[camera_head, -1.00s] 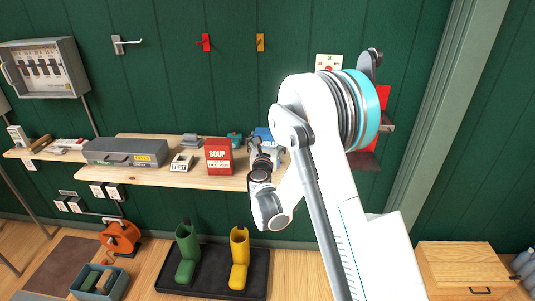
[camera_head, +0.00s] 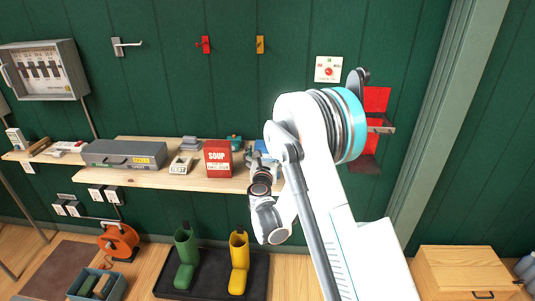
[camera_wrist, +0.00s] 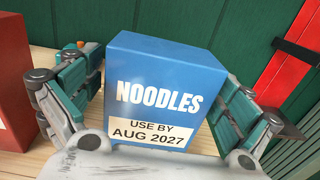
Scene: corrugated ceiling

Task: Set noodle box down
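The blue noodle box (camera_wrist: 165,75) is large in the wrist view, lettered NOODLES, with a white use-by label on its front. My gripper (camera_wrist: 162,88) has a finger against each side of it and is shut on it. In the head view, a little of the blue noodle box (camera_head: 261,146) shows behind my gripper (camera_head: 258,160), over the right part of the wooden shelf (camera_head: 205,184). The box's lower edge is hidden in the wrist view, so I cannot tell whether it touches the shelf.
A red soup box (camera_head: 217,165) stands just left of the noodle box; its side also shows in the wrist view (camera_wrist: 14,85). A small date block (camera_head: 180,166) and a grey case (camera_head: 124,154) lie farther left. The green wall is close behind the shelf.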

